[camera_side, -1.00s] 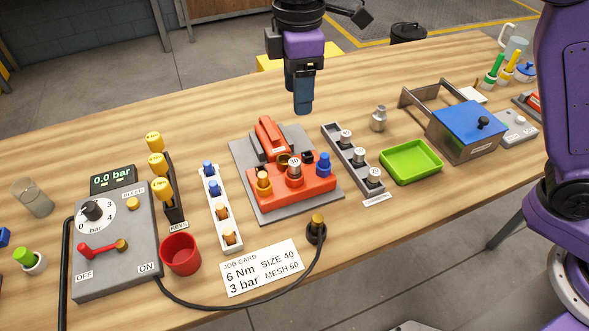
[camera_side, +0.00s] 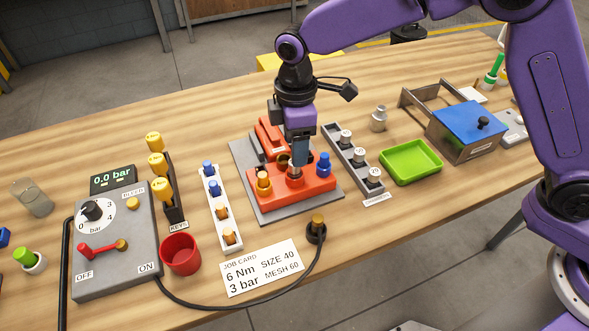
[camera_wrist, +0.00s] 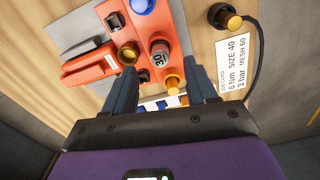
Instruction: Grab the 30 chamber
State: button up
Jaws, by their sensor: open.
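The 30 chamber (camera_wrist: 158,59) is a grey cylinder with "30" on its cap, seated in the orange block (camera_side: 318,184). In the side view only a little of the chamber (camera_side: 295,172) shows under the fingers. My gripper (camera_side: 298,163) points down over it. In the wrist view my gripper (camera_wrist: 162,72) is open, its fingers on either side of the chamber's line. Nothing is held. I cannot tell whether the fingers touch the chamber.
A yellow-orange fitting (camera_side: 263,182) and a blue-capped fitting (camera_side: 323,165) stand close on the block. A grey rack (camera_side: 352,160) with several chambers is to the right, a white rack (camera_side: 216,205) to the left. A job card (camera_side: 262,268) lies in front.

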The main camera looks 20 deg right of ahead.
aim_at(294, 171)
notch_tip(294, 171, down, 5)
jog(key=shift+a+r, duration=0.1)
dwell(0.3)
grip_shut()
